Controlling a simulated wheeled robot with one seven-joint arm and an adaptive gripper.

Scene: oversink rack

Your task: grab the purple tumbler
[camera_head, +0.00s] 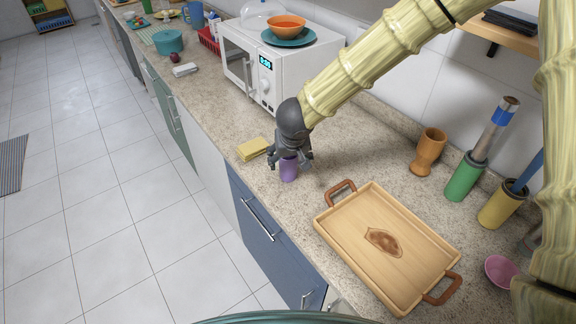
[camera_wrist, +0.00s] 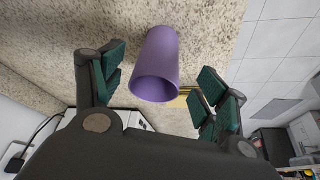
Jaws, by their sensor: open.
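The purple tumbler (camera_head: 289,169) stands on the speckled counter near its front edge, beside a yellow sponge. My gripper (camera_head: 291,163) is right above and around its upper part in the head view, hiding its top. In the wrist view the tumbler (camera_wrist: 157,66) shows with its open rim towards the camera, between the two spread fingers of my gripper (camera_wrist: 158,88). Gaps show on both sides, and the tumbler lies nearer the left finger. My gripper is open and holds nothing.
The yellow sponge (camera_head: 252,149) lies just left of the tumbler. A wooden tray (camera_head: 339,243) lies to the right. A white microwave (camera_head: 245,71) stands behind, with a plate (camera_head: 306,39) and orange bowl (camera_head: 286,25) on top. A wooden cup (camera_head: 428,151) stands at the wall.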

